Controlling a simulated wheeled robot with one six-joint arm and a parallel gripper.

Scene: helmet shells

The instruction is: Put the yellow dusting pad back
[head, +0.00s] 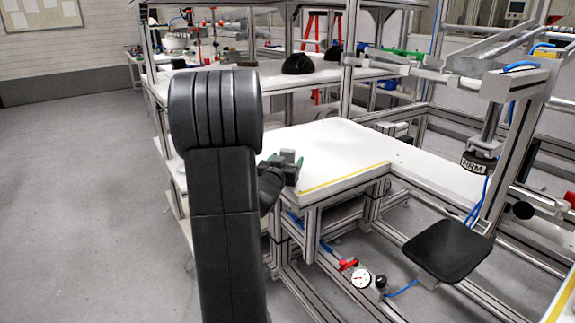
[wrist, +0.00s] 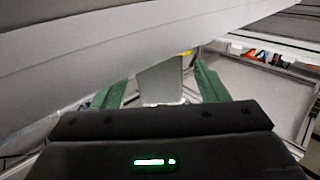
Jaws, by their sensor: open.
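I cannot make out the yellow dusting pad for certain in either view. A tiny yellow patch (wrist: 185,53) shows between the green fingers in the wrist view, too small to identify. My gripper (head: 283,161) is at the front left edge of the white table in the head view, partly hidden behind my dark arm. In the wrist view my gripper (wrist: 160,80) has its two green fingers spread apart. A grey surface shows between them, and I cannot tell whether they touch it. Nothing is clearly held.
The white table (head: 330,150) has a yellow strip (head: 345,177) along its front edge and a mostly clear top. A metal frame with a press head (head: 480,160) and a black pad (head: 447,250) stand at right. Black helmet shells (head: 298,64) lie on the back shelf. Floor at left is free.

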